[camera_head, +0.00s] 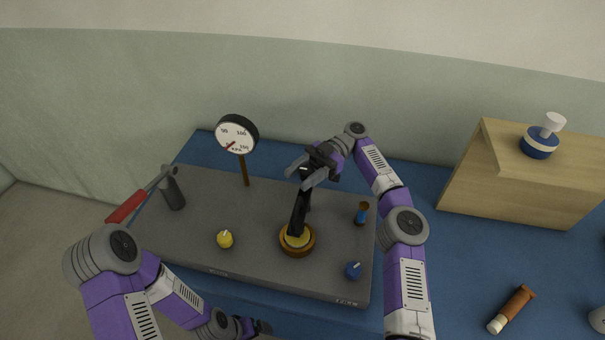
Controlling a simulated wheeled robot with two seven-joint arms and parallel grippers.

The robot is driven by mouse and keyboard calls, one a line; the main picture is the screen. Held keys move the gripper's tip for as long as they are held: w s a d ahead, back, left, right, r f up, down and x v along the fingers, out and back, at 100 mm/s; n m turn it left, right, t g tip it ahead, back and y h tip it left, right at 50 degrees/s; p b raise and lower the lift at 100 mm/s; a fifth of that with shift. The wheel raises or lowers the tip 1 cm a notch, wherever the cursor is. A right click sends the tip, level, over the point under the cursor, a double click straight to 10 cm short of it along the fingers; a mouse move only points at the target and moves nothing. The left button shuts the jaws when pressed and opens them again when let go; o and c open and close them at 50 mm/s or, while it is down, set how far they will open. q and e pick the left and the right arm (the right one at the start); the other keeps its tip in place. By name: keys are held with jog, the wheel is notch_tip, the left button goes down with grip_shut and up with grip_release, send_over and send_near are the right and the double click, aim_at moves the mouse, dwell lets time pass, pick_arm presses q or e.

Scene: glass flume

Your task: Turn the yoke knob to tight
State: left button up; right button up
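A black upright yoke (298,214) stands on a round base (311,246) with a brown rim and a yellowish top, near the middle of the grey board. Its upper end reaches up to my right gripper (299,177), which comes in from the right with its two grey fingers apart around the yoke's top. No separate knob can be made out there; the gripper covers that part. Whether the fingers touch it I cannot tell. My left gripper (264,327) is low at the bottom edge, in front of the board, dark and partly hidden by its own arm.
The grey board (180,235) lies on a blue table. A wooden box (490,180) stands right.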

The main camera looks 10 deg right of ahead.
aim_at(302, 173)
jog(key=shift+o, duration=1)
jog(key=shift+a, duration=0.1)
notch_tip(302, 173, up, 8)
jog(key=p, duration=0.3)
jog(key=shift+r, duration=0.2)
jog(key=shift+r+p, duration=0.8)
jog(key=shift+p, duration=0.25)
